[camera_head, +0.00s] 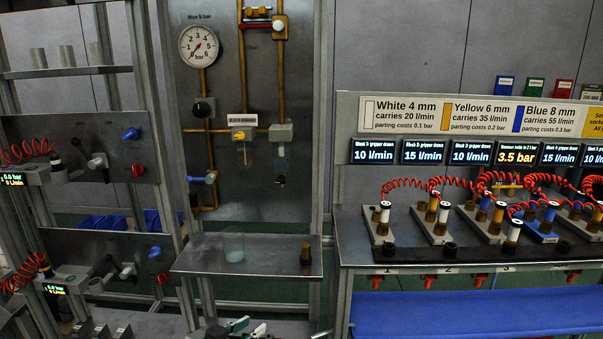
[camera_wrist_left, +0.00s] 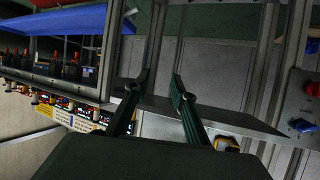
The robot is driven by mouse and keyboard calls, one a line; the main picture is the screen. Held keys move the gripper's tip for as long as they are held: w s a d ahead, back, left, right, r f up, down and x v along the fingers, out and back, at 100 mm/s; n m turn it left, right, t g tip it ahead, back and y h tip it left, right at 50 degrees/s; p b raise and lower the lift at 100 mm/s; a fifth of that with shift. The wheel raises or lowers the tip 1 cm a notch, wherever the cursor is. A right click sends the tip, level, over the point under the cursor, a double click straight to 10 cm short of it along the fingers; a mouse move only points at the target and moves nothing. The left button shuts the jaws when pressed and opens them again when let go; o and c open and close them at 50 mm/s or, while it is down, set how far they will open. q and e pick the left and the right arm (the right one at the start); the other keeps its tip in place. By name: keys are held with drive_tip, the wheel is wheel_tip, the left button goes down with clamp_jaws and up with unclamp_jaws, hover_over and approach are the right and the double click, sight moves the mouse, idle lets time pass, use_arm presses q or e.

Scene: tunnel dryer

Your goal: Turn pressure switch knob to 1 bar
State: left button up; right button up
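A round white pressure gauge (camera_head: 199,45) marked in bar is on the grey middle panel, too small to read surely. A black knob (camera_head: 202,108) sits below it on the brass piping. No label shows which knob is the pressure switch; blue-handled valves (camera_head: 202,179) are lower on the panel. My left gripper (camera_head: 249,325) is at the bottom of the head view, below the panel's shelf and well away from the knobs. In the left wrist view its two dark green fingers (camera_wrist_left: 160,78) are apart with nothing between them. My right gripper is not in view.
A metal shelf (camera_head: 290,262) juts out below the panel, holding a clear cup (camera_head: 234,247) and a small brown cylinder (camera_head: 306,255). A bench (camera_head: 354,236) with red coiled hoses stands at right.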

use_arm(q)
drive_tip(key=s+a+f+y, duration=0.1)
drive_tip(key=s+a+f, duration=0.3)
drive_tip(key=s+f, duration=0.6)
drive_tip(key=s+a+f+n+g+y, duration=0.1)
drive_tip(key=s+a+f, duration=0.2)
drive_tip(key=s+f, duration=0.7)
drive_tip(key=s, duration=0.8)
drive_tip(key=shift+a+f+y, duration=0.25)
drive_tip(key=shift+a+y, duration=0.1)
drive_tip(key=shift+y, duration=0.05)
drive_tip(key=shift+w, duration=0.1)
